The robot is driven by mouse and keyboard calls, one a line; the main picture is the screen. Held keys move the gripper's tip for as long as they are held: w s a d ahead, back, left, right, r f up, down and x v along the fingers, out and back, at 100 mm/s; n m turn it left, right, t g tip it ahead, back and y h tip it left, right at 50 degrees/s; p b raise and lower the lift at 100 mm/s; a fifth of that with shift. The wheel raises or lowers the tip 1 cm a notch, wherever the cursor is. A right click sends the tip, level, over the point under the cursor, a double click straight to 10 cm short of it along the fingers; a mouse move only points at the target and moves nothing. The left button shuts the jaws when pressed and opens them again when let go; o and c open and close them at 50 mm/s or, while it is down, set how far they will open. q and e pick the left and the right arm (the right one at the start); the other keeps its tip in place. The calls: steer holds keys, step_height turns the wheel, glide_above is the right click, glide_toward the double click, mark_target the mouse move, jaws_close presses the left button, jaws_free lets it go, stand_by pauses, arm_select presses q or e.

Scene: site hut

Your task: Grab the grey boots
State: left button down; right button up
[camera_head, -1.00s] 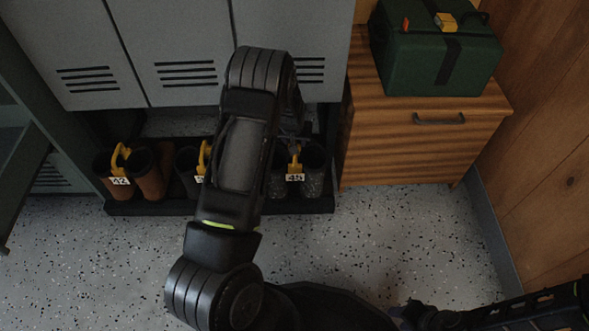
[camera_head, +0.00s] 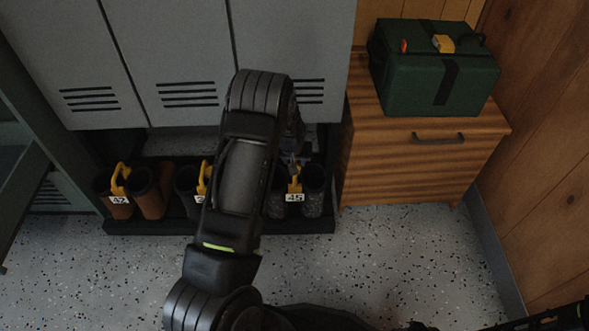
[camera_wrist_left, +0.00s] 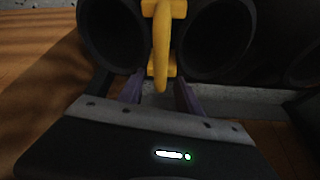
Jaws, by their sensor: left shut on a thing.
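The grey boots (camera_head: 314,191) are a speckled dark pair tagged 45, standing upright at the right end of the black boot tray (camera_head: 160,226). A yellow clip (camera_head: 295,178) joins them; in the left wrist view the clip (camera_wrist_left: 161,45) hangs between two dark round boot openings. My left gripper (camera_head: 293,158) reaches down to the clip from behind my arm. Its purple fingers (camera_wrist_left: 158,92) are shut on the clip, though the exact contact is hard to see. My arm partly hides the left boot of the pair.
Brown boots (camera_head: 147,195) tagged 42 and a dark pair (camera_head: 188,188) stand farther left on the tray. Grey lockers (camera_head: 180,60) rise behind. A wooden cabinet (camera_head: 380,165) bearing a green case (camera_head: 440,75) stands close on the right. The speckled floor (camera_head: 390,255) in front is clear.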

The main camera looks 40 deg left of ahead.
arm_select(q)
steer(key=shift+w+r, duration=0.1)
steer(key=shift+r, duration=0.15)
steer(key=shift+r+p, duration=0.9)
steer(key=shift+r, duration=0.7)
steer(key=s+d+p, duration=0.2)
steer(key=s+d, duration=0.2)
steer(key=s, duration=0.4)
steer(key=s+d+p, duration=0.2)
steer(key=s+d, duration=0.2)
steer(key=s, duration=0.4)
steer(key=shift+d, duration=0.2)
steer(key=shift+f, duration=0.1)
